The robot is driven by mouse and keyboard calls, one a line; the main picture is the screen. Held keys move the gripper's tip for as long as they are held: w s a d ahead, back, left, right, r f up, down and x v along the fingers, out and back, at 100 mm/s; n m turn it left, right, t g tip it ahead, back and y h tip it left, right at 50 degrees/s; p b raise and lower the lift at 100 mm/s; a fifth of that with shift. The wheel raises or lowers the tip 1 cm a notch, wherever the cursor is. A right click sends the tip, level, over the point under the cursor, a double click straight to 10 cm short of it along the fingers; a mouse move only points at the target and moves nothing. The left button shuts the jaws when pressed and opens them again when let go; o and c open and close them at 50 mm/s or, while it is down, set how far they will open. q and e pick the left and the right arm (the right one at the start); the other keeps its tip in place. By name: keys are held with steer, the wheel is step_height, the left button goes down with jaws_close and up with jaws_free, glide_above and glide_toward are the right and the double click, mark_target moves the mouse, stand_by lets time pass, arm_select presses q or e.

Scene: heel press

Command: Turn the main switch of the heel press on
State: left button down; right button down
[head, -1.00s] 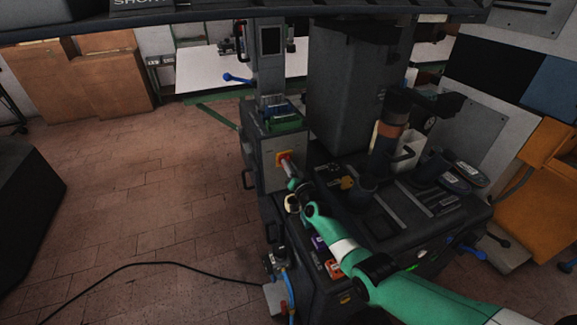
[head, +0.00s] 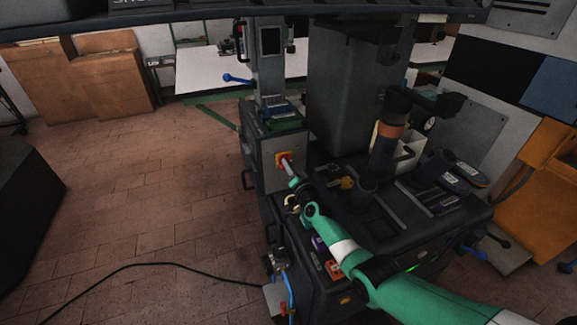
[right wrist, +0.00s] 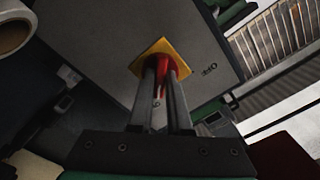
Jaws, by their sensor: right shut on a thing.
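The main switch is a red knob on a yellow plate (head: 283,158), on the grey side panel (head: 274,178) of the heel press. In the right wrist view the red knob (right wrist: 166,72) sits between my finger ends, in front of the yellow plate (right wrist: 153,50). My right gripper (head: 287,164) is at the switch, its fingers (right wrist: 162,75) closed on the red knob. The fingers hide part of the knob, so its exact angle is hard to tell. My left gripper is not in view.
A green tray (head: 286,123) sits above the switch panel. The dark press bed (head: 400,228) with a dark upright cylinder (head: 384,155) lies to the right. A black cable (head: 150,264) runs over the brick floor at the left, where there is free room.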

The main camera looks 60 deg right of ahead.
steer(key=c, duration=0.9)
jaws_free()
steer(key=shift+o, duration=0.2)
steer(key=p+v, duration=0.8)
steer(key=v, duration=0.3)
steer(key=shift+s+a, duration=0.2)
steer(key=shift+s, duration=0.05)
